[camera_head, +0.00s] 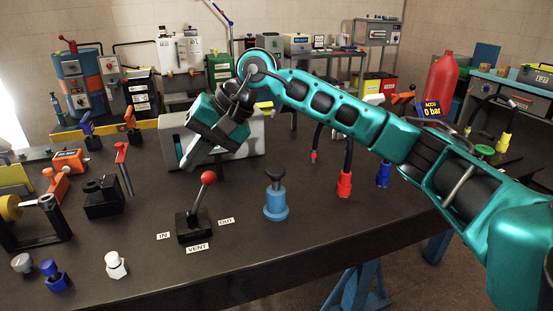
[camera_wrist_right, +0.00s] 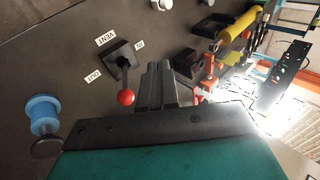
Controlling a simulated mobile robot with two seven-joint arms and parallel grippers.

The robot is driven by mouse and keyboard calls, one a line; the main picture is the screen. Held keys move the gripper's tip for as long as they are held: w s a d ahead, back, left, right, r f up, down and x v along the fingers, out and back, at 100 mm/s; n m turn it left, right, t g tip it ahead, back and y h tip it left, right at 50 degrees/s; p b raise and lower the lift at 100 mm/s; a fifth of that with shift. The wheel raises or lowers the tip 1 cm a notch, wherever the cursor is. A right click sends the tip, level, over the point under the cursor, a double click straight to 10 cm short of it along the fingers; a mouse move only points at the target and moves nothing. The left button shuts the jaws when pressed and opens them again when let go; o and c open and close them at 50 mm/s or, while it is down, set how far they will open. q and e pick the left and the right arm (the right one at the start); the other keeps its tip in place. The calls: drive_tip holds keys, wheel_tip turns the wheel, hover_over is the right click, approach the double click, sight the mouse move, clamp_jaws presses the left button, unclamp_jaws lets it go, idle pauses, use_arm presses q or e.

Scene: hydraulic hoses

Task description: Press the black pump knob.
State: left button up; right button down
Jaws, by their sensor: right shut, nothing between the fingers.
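The pump stands upright on the dark table, with a blue body (camera_head: 275,206) and a black knob (camera_head: 275,174) on a short stem above it. In the right wrist view the blue body (camera_wrist_right: 42,112) and the black knob (camera_wrist_right: 47,147) show at the lower left, apart from my fingers. My right gripper (camera_head: 188,163) is shut and empty, pointing down and left, above the table and up and left of the pump in the head view. Its closed fingers also show in the right wrist view (camera_wrist_right: 155,75). My left gripper is not in view.
A red-balled lever (camera_head: 208,178) stands left of the pump, among labels IN, OUT and VENT. Red (camera_head: 344,184) and blue (camera_head: 383,173) hose fittings stand to the right. A display (camera_head: 431,110) reads ACCU 0 bar.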

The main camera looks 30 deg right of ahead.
drive_tip(key=w+d+r+n+h, duration=0.15)
drive_tip(key=d+h, duration=0.25)
drive_tip(key=d, duration=0.6)
wheel_tip(320, 180, up, 4)
drive_tip(key=h, duration=0.4)
hover_over(275, 169)
drive_tip(key=s, duration=0.4)
drive_tip(key=shift+a+r, duration=0.1)
drive_tip(key=shift+a, duration=0.3)
drive_tip(key=x, duration=0.4)
drive_tip(key=s+x, duration=0.1)
drive_tip(key=x, duration=0.9)
drive_tip(key=shift+s+a+f, duration=0.2)
drive_tip(key=shift+a, duration=0.1)
